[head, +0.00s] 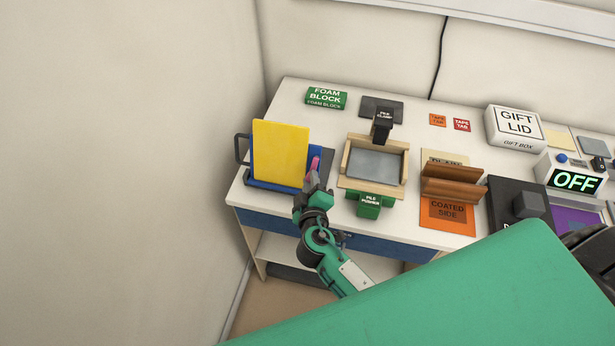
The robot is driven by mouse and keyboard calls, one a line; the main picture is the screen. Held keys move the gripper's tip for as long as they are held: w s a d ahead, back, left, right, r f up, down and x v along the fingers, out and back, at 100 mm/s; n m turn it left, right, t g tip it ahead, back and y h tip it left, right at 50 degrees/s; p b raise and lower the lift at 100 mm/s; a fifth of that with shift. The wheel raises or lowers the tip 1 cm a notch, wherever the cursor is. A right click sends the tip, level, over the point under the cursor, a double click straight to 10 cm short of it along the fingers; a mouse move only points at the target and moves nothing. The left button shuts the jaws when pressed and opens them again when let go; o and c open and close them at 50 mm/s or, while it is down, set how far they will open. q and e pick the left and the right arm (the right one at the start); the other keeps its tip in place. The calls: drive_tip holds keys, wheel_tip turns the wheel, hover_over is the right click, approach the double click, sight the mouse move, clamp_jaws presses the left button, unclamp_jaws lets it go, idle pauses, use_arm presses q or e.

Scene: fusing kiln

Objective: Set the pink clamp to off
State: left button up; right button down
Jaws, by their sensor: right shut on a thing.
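The pink clamp (315,163) is a small pink piece at the right edge of a blue holder (262,186), which stands at the left end of the table. A yellow panel (279,150) stands upright in this holder. My right gripper (315,178) is at the clamp, shut on it, and hides its lower part. The picture is too small to tell how the clamp is set. My left gripper is not in view.
A wooden tray frame (347,182) with a black pile clamp (382,123) and green pile pusher (369,203) stands just right of the gripper. A foam block (326,98) lies behind. The orange rack (452,186) and gift lid (515,128) are farther right.

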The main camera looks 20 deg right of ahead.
drive_tip(key=shift+s+d+n+p, duration=0.15)
drive_tip(key=shift+n+p, duration=0.15)
drive_tip(key=shift+n, duration=0.2)
drive_tip(key=c, duration=1.3)
unclamp_jaws()
drive_tip(key=b+v, duration=0.2)
drive_tip(key=v, duration=0.4)
drive_tip(key=b+v, duration=0.3)
drive_tip(key=v, duration=0.4)
drive_tip(key=shift+s+r, duration=0.3)
